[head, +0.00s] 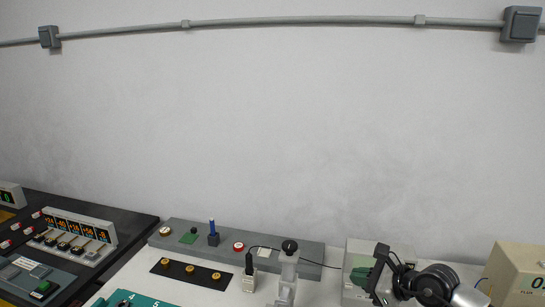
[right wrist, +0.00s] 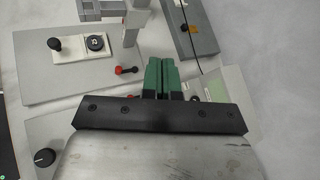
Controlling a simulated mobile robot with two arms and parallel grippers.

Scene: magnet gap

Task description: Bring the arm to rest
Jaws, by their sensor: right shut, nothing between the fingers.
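My right gripper (head: 361,274) shows at the lower right of the head view, its arm coming in from the right edge. It is held in front of a pale grey box (head: 362,250) near the wall. In the right wrist view its two green fingers (right wrist: 161,72) are together, with nothing between them. A grey panel with a black knob and a red-tipped part (right wrist: 126,70) lies beyond and left of the fingertips. I cannot tell the height of the fingers above the panel. My left gripper is not in view.
A long grey panel (head: 280,253) with buttons and a blue-handled switch runs along the wall. A black-knobbed upright device (head: 288,268) stands left of the gripper. A beige display box (head: 515,275) stands at right. Consoles with orange displays (head: 75,232) fill the left.

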